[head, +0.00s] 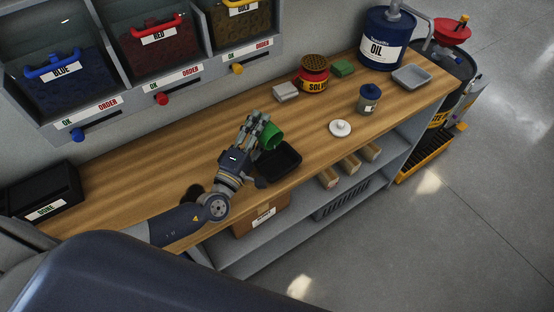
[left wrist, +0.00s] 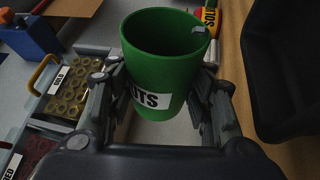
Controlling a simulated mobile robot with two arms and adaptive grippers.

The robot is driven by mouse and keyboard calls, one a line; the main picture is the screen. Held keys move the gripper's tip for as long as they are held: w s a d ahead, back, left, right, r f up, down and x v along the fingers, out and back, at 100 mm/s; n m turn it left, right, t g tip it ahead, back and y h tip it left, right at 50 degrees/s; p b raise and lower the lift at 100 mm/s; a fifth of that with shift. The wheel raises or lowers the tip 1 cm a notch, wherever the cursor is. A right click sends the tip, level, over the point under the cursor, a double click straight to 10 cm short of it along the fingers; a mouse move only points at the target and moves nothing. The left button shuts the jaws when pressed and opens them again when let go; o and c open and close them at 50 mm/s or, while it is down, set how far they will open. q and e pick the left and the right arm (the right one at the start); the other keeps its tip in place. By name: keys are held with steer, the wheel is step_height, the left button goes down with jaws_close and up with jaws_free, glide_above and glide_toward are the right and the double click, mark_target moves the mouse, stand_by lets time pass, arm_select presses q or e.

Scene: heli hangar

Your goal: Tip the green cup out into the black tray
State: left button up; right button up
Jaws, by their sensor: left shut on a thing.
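The green cup (head: 270,136) is held by my left gripper (head: 256,127), whose fingers are shut around its sides. In the head view the cup looks tilted, beside and partly above the far-left rim of the black tray (head: 292,172). The black tray (left wrist: 290,75) is at the right of that view. My right gripper is not in view.
Labelled bins (head: 160,45) hang behind.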

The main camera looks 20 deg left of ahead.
arm_select(q)
steer(key=shift+d+f+m+b, duration=0.1)
steer(key=shift+f+m+b, duration=0.05)
steer(key=shift+m+b, duration=0.35)
steer(key=shift+s+d+r+m, duration=0.1)
steer(key=shift+r+m, duration=0.1)
steer(key=shift+m, duration=0.1)
steer(key=shift+s+d+r+m+t+h+b, duration=0.15)
steer(key=shift+d+r+m+t+h+b, duration=0.25)
steer(key=shift+m, duration=0.45)
steer(key=shift+s+d+r+m+t+h+b, duration=0.15)
steer(key=shift+m+h+b, duration=0.25)
steer(key=shift+m+h, duration=0.35)
stand_by(2.4)
